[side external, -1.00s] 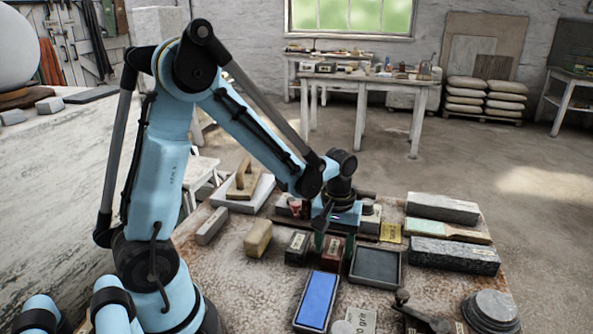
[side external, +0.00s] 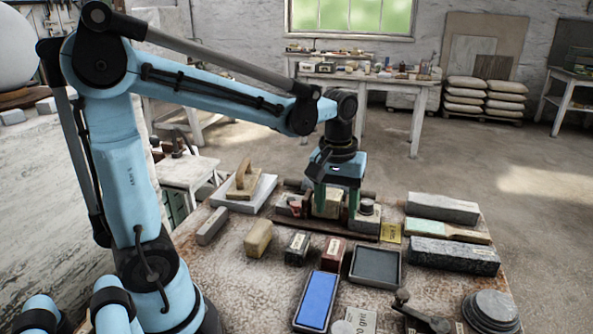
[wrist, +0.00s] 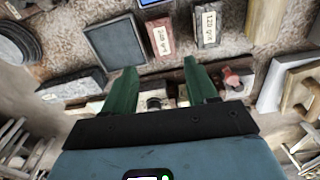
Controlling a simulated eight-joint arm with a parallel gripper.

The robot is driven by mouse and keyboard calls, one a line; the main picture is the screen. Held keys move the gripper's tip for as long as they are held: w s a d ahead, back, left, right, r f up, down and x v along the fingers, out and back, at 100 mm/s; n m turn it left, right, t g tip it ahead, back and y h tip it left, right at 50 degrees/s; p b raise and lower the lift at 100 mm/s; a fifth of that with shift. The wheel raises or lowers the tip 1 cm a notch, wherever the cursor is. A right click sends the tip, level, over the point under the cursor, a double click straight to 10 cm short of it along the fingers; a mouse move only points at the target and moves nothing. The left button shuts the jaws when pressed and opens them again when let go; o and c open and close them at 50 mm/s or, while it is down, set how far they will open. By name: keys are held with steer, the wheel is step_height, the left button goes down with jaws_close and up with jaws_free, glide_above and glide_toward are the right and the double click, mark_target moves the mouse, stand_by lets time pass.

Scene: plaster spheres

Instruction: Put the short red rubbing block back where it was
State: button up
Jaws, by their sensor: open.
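The short red block (side external: 333,252) stands on the worktable with a pale label. It stands between a black block (side external: 298,248) and a dark grey tray (side external: 376,265). In the wrist view the red block (wrist: 160,37) shows its label beyond my fingertips, beside the black block (wrist: 207,24). My gripper (side external: 336,212) has two green fingers, spread apart with nothing seen held between them. It is above and behind the red block, clear of it, over the rack area. My gripper (wrist: 160,84) is also seen open in the wrist view.
A yellow block (side external: 258,238) is left of the black block. A blue stone (side external: 317,300) lies in front. A rack (side external: 375,232) with small items is behind, near the fingers. Grey stone blocks (side external: 455,256) are at right. A wooden-handled float (side external: 243,188) is back left.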

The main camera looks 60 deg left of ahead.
steer(key=s+d+m+t, duration=0.4)
steer(key=s+m+t, duration=0.1)
steer(key=m, duration=0.3)
steer(key=shift+s+r+t, duration=0.3)
steer(key=shift+r+t, duration=0.1)
steer(key=shift+t, duration=0.4)
